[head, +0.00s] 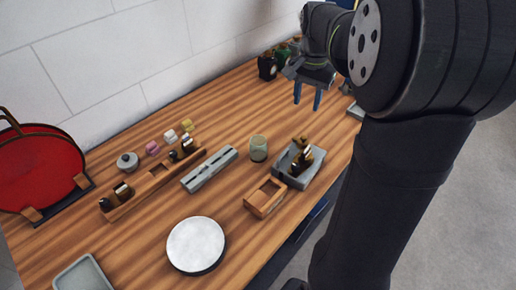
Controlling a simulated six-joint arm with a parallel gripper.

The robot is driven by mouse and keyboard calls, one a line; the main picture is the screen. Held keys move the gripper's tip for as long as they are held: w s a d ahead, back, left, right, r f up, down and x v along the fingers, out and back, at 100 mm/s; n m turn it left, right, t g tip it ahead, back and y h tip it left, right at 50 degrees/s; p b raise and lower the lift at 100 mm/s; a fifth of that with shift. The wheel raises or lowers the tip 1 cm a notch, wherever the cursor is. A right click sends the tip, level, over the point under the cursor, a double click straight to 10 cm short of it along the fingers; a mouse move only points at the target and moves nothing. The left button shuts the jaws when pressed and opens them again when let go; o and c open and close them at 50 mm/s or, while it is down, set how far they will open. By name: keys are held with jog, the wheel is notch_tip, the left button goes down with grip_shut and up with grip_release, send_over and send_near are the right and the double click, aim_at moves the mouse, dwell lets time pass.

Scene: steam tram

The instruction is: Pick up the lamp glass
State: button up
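The lamp glass (258,149) looks like a small clear, slightly greenish glass cylinder. It stands upright on the wooden bench, near the middle of the view. My gripper (307,98) is above the bench to the upper right of the glass, apart from it. Its two blue fingers point down with a gap between them, and nothing shows between them.
A grey tray with brass parts (318,158) stands close right of the glass. A grey slotted block (209,170) is left, a small wooden box (265,198) below. A white round disc (196,245) lies in front. Dark and green bottles (268,67) stand by the wall.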

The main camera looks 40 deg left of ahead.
jog(key=o, duration=0.7)
jog(key=shift+o, duration=0.2)
jog(key=m, duration=1.5)
send_over(258, 147)
jog(key=w+a, duration=0.2)
jog(key=f, duration=1.9)
jog(key=shift+d+f, duration=0.1)
jog(key=shift+d, duration=0.1)
